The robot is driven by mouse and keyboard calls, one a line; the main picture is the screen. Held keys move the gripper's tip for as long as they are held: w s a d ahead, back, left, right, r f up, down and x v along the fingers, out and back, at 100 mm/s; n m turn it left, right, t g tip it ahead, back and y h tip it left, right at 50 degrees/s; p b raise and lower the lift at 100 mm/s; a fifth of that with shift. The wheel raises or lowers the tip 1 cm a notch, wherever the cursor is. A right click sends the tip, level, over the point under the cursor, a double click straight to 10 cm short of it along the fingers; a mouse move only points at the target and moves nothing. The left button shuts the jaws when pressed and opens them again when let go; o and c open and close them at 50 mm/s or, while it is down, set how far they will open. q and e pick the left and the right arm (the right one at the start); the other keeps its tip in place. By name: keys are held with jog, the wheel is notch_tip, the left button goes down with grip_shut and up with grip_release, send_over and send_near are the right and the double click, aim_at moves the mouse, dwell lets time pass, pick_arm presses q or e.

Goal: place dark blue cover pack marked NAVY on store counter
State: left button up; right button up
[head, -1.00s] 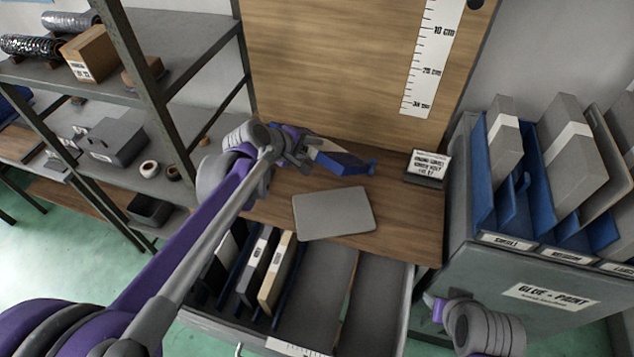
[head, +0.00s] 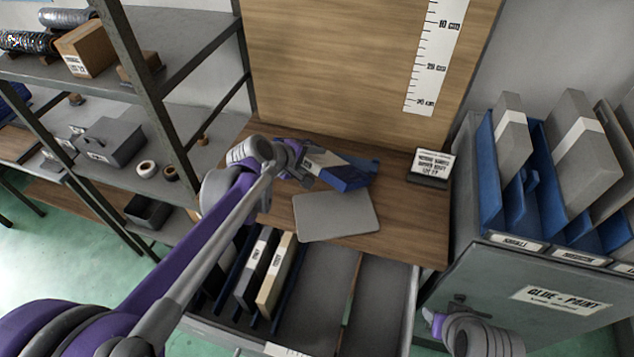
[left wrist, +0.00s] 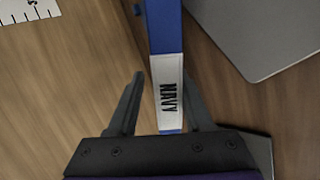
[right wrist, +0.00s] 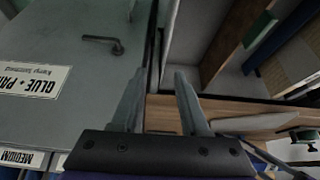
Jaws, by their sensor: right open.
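The dark blue cover pack (head: 345,176) is over the wooden store counter (head: 405,215), beside a flat grey plate. In the left wrist view the pack (left wrist: 165,35) shows edge-on, with a white label reading NAVY. My left gripper (head: 302,165) has its fingers on either side of the labelled part, and the pack sits closely between the fingertips (left wrist: 163,80). I cannot tell if the pack's underside touches the counter. My right gripper (right wrist: 158,78) is open and empty, low beside the grey cabinet; the head view also shows it (head: 435,318).
The flat grey plate (head: 335,213) lies on the counter close to the pack. A small sign (head: 430,166) stands at the right. An open drawer (head: 330,290) with several packs is below. A cabinet with blue racks (head: 490,205) is at right, metal shelving (head: 190,55) at left.

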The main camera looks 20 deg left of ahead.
pick_arm(q)
jog(key=p+v, duration=0.3)
jog(key=v, duration=0.4)
jog(key=shift+r+p, duration=0.3)
jog(key=shift+r, duration=0.05)
jog(key=shift+s+a, duration=0.15)
jog(key=shift+s, duration=0.1)
pick_arm(e)
jog(key=r, duration=0.1)
jog(key=w+r, duration=0.1)
jog(key=r, duration=0.1)
jog(key=w+r, duration=0.1)
jog(key=r, duration=0.1)
jog(key=shift+w, duration=0.1)
pick_arm(q)
jog(key=shift+s, duration=0.1)
pick_arm(e)
jog(key=shift+r, duration=0.1)
